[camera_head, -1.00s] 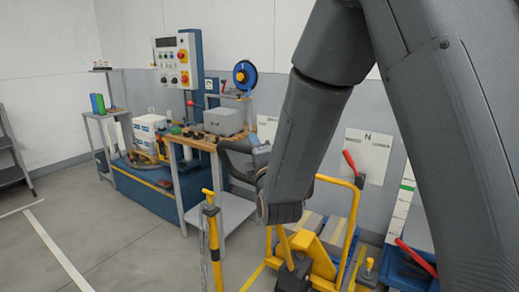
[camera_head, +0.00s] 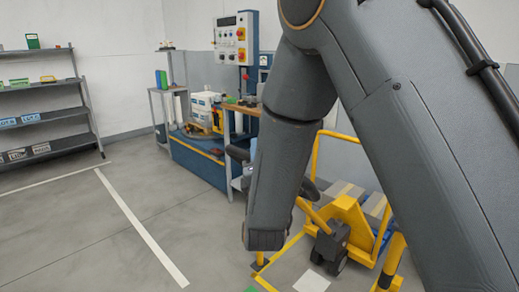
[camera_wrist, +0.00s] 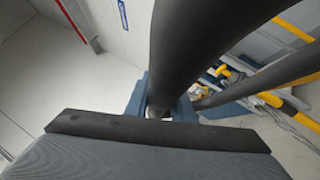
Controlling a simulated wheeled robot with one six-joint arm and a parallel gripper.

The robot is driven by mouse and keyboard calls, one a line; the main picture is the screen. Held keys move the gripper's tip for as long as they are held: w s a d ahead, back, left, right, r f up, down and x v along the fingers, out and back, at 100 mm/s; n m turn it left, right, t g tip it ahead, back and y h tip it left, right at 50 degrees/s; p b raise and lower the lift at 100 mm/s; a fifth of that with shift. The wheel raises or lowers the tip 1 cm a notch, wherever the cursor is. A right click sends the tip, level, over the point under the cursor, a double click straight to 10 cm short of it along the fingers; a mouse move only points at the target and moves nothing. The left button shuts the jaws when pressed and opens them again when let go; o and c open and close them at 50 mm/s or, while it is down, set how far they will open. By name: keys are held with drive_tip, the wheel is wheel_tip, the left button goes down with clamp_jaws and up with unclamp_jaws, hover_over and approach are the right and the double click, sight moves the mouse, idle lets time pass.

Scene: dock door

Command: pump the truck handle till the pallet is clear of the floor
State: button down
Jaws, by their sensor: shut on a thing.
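The yellow pallet truck (camera_head: 345,225) stands right of centre in the head view, partly behind my arm. In the head view my arm hides most of the gripper. The pallet (camera_head: 347,189) shows as pale and blue slats behind the truck; its height above the floor cannot be told.
A blue workbench (camera_head: 200,165) with a control panel (camera_head: 236,38) stands behind to the left. A dark shelf rack (camera_head: 45,117) is at far left. A yellow post (camera_head: 392,262) stands at right near my arm. Grey floor (camera_head: 90,235) at left is clear.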

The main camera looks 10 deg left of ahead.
drive_tip(key=shift+s+a+f, duration=0.15)
drive_tip(key=shift+s+a, duration=0.1)
drive_tip(key=shift+s, duration=0.05)
drive_tip(key=c, duration=1.5)
unclamp_jaws()
drive_tip(key=shift+a, duration=0.1)
drive_tip(key=shift+c, duration=0.2)
drive_tip(key=v, duration=0.7)
drive_tip(key=shift+s+b, duration=0.3)
drive_tip(key=shift+s, duration=0.05)
drive_tip(key=shift+d+f, duration=0.1)
drive_tip(key=shift+d, duration=0.1)
